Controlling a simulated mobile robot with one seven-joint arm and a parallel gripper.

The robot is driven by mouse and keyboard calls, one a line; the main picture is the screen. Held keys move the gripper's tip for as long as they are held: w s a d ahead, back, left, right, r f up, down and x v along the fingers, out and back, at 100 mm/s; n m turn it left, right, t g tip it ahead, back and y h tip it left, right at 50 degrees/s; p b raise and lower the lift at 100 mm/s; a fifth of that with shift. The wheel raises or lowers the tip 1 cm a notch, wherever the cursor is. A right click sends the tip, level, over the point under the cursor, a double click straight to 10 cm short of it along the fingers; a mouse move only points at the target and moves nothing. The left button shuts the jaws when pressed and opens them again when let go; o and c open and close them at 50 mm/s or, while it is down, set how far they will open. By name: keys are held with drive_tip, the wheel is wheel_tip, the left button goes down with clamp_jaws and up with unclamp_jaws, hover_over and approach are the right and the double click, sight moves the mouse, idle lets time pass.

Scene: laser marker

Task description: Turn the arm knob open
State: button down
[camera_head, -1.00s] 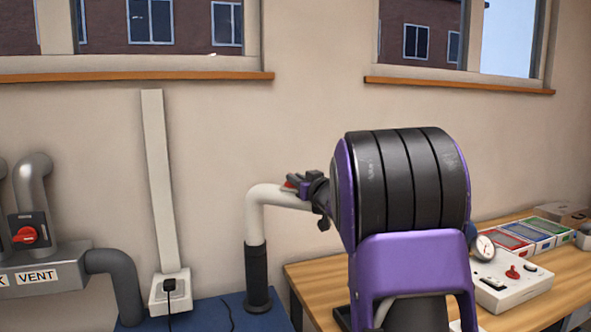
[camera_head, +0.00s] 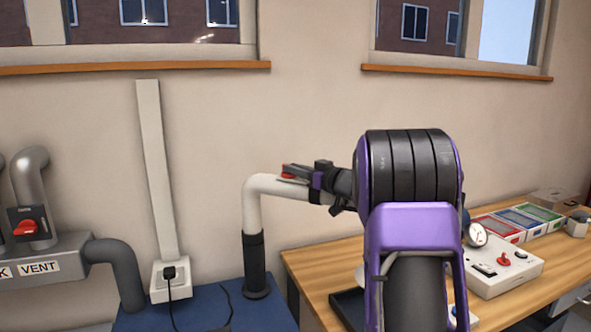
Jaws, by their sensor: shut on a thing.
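A white bent pipe arm (camera_head: 253,205) rises from a black sleeve (camera_head: 255,262) and bends to the right. My gripper (camera_head: 293,172) reaches in from the right along the pipe's horizontal part. The knob's exact angle is hard to tell. My purple and black arm hides the pipe's right end.
Red rotary switches (camera_head: 28,228) sit on grey ducts at the left, above a VENT label (camera_head: 38,267). A wooden bench (camera_head: 545,273) at the right holds a white control box (camera_head: 505,272) and coloured trays (camera_head: 520,222). A white socket (camera_head: 171,279) is at the wall.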

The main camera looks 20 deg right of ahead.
drive_tip(key=c, duration=0.9)
unclamp_jaws()
drive_tip(key=shift+f, duration=0.1)
wheel_tip(320, 180, up, 10)
drive_tip(key=shift+r, duration=0.1)
